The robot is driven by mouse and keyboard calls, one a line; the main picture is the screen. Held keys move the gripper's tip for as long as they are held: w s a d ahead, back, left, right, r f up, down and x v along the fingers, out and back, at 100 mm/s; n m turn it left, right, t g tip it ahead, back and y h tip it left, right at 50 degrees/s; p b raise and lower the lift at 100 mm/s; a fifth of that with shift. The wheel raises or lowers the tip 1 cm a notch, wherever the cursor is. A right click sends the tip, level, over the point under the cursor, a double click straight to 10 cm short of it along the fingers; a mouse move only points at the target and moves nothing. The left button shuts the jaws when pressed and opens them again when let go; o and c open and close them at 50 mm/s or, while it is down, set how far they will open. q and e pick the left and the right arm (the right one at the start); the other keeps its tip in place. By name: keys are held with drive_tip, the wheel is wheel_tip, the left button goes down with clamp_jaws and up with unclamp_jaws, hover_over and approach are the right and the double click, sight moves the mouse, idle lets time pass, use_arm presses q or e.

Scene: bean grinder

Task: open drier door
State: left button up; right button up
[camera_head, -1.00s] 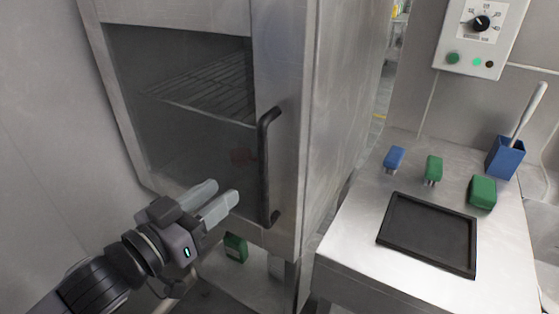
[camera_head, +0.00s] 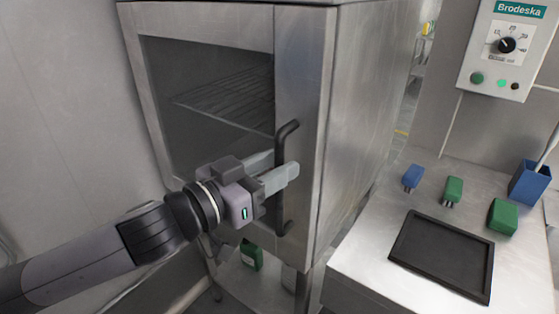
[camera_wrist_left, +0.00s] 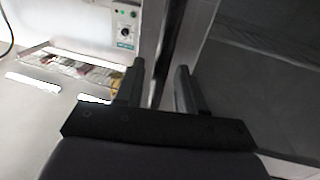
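The drier is a steel cabinet whose door (camera_head: 303,92) has a dark window (camera_head: 200,65) with a wire rack behind it. The door looks closed. A black vertical bar handle (camera_head: 287,138) is on the door's right side. My left gripper (camera_head: 279,168) is at the handle's middle, its fingers apart, one in front of the bar and the other partly hidden behind it. In the left wrist view the open fingers (camera_wrist_left: 160,88) have a dark upright strip between them, probably the handle; contact cannot be told. My right gripper is not in view.
A steel table (camera_head: 375,245) on the right holds a black tray (camera_head: 442,255), blue and green brushes and a blue holder (camera_head: 529,183). A control box (camera_head: 505,50) hangs on the wall above. A green container (camera_head: 251,255) stands beneath the drier.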

use_arm(q)
drive_tip(key=shift+w+d, duration=0.45)
drive_tip(key=shift+d, duration=0.05)
clamp_jaws()
drive_tip(key=shift+a, duration=0.1)
